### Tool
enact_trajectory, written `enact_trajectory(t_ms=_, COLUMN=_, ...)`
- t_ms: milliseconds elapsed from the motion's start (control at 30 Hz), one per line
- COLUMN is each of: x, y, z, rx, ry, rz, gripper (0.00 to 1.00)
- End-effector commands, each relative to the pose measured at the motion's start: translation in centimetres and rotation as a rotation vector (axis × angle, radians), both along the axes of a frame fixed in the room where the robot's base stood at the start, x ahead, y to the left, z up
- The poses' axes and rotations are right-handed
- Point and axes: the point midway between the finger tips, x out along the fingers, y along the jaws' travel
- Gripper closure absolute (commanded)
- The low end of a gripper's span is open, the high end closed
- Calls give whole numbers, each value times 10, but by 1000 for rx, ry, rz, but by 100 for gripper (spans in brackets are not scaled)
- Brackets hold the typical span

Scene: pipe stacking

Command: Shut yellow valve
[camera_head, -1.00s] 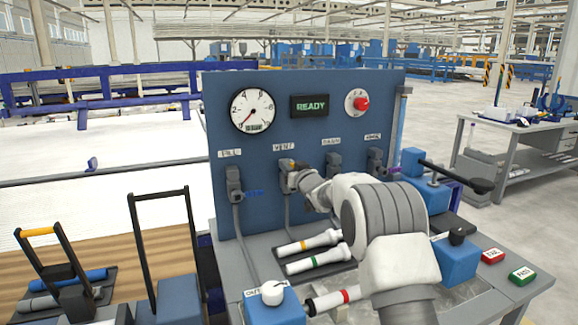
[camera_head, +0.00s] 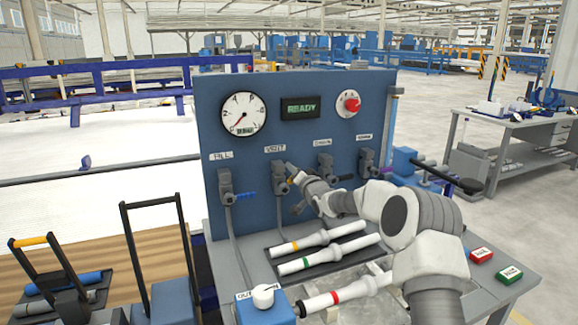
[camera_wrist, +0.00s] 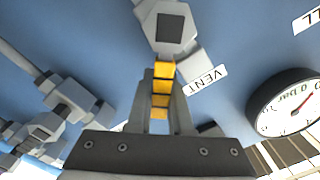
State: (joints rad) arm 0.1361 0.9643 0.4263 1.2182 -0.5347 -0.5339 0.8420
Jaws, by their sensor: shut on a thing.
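The yellow valve's handle (camera_wrist: 163,88) shows in the wrist view as a yellow bar with dark bands, reaching from a grey valve body (camera_wrist: 165,25) beside the VENT label. My gripper (camera_wrist: 161,80) is shut on this handle, one finger on each side. In the head view the VENT valve body (camera_head: 280,182) is on the blue panel, second from the left. My gripper (camera_head: 293,172) is at its right side. The handle is hidden or too small to tell there.
The FILL valve (camera_head: 226,187) with a blue handle is left of it. The DRAIN valve (camera_head: 325,167) is close on the right. The gauge (camera_head: 243,114) and READY display (camera_head: 301,107) are above. White pipes (camera_head: 318,238) lie on the bench below.

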Motion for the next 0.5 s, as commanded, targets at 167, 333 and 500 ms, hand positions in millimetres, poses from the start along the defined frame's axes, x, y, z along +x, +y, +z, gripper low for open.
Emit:
enact_trajectory(t_ms=167, x=3, y=-9, z=-10, rx=159, ry=68, rz=-3, gripper=100)
enact_trajectory(t_ms=333, x=6, y=-14, z=-19, rx=308, ry=129, rz=-2, gripper=100)
enact_trajectory(t_ms=500, x=7, y=-18, z=-29, rx=453, ry=189, rz=-3, gripper=100)
